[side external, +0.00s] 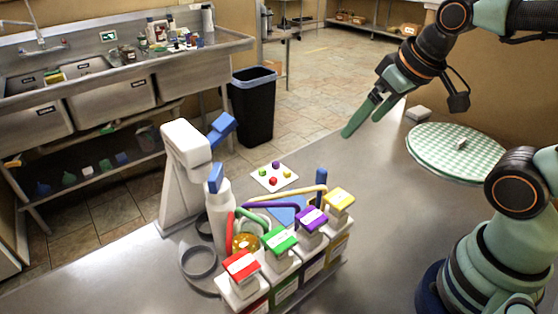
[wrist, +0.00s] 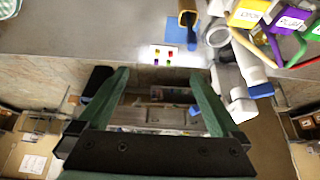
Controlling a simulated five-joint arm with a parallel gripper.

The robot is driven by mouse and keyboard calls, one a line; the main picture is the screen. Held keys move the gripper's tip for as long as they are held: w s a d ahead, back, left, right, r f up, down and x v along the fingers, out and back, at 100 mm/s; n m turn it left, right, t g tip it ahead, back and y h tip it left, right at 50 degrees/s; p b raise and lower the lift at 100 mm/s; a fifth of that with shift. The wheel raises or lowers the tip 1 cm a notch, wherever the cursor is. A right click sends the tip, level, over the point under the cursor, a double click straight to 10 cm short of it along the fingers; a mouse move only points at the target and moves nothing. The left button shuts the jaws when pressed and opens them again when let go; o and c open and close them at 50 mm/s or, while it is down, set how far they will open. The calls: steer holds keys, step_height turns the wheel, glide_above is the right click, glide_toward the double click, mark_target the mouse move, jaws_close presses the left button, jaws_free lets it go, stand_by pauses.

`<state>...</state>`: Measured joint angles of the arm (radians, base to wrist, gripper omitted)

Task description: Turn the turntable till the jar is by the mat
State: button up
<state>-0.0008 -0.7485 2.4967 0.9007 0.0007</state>
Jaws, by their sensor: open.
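My gripper (side external: 362,122) is open and empty, high over the far edge of the steel table. Its two green fingers also frame the wrist view (wrist: 157,78). A round green-and-white checked disc (side external: 440,158) lies on the table to its right; I cannot tell if it is the turntable. A small jar-like vessel with amber contents (side external: 246,242) sits behind the coloured-lid buckets, partly hidden. A blue flat mat (side external: 287,214) lies beyond them, partly covered; it also shows in the wrist view (wrist: 178,33). The gripper touches none of these.
Red, green, purple and yellow lidded buckets (side external: 281,240) stand in a row with coloured tubes. A white dispenser (side external: 186,170), a grey ring (side external: 198,261) and a card with coloured dots (side external: 273,177) are nearby. Small white blocks (side external: 418,113) lie by and on the disc. The table's middle is clear.

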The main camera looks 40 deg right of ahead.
steer(key=shift+c, duration=0.3)
step_height(320, 180, up, 6)
steer(key=n+g, duration=0.6)
steer(key=n, duration=0.3)
glide_above(215, 171)
step_height(215, 171, down, 11)
steer(key=shift+f, duration=0.2)
jaws_close()
